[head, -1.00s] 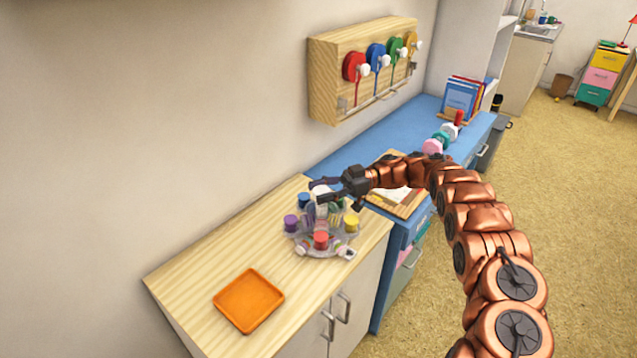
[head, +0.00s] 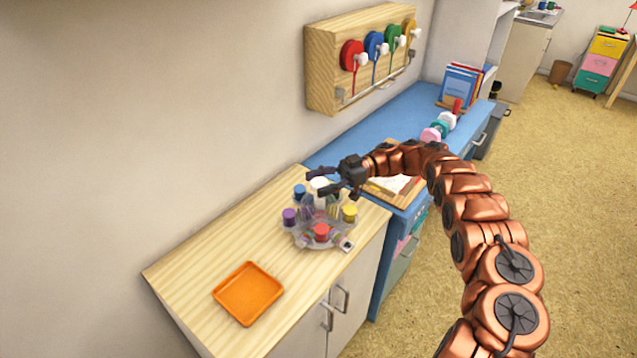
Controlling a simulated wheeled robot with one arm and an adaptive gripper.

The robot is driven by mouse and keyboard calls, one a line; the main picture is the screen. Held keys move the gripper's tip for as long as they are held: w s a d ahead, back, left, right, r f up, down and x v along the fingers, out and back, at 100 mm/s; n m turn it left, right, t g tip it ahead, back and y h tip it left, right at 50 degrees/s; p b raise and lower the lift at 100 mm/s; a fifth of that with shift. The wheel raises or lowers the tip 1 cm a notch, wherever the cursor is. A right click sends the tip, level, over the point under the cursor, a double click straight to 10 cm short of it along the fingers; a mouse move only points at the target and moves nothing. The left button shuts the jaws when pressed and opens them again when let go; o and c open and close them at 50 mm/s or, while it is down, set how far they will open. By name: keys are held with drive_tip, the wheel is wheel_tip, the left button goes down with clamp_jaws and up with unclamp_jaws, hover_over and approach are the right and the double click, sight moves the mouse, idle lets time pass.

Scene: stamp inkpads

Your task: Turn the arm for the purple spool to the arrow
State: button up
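A clear round carousel (head: 304,241) stands on the light wood counter, with coloured spools around it. The purple spool (head: 289,216) is at its left side. A blue spool (head: 300,191) is at the back left, a yellow spool (head: 349,213) at the right and a red spool (head: 321,232) at the front. A small whitish tab (head: 346,244) sits at the front right edge; I cannot make out an arrow on it. My gripper (head: 314,183) is open above the back of the carousel, its dark fingers pointing left around the white top. I cannot tell whether they touch it.
An orange tray (head: 248,294) lies on the counter in front, with bare wood (head: 215,250) between. A wooden wall rack (head: 322,70) with coloured reels hangs above. A blue bench (head: 345,145) with books (head: 461,87) adjoins behind.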

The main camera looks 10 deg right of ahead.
drive_tip(key=shift+o, duration=0.9)
wheel_tip(320, 180, up, 10)
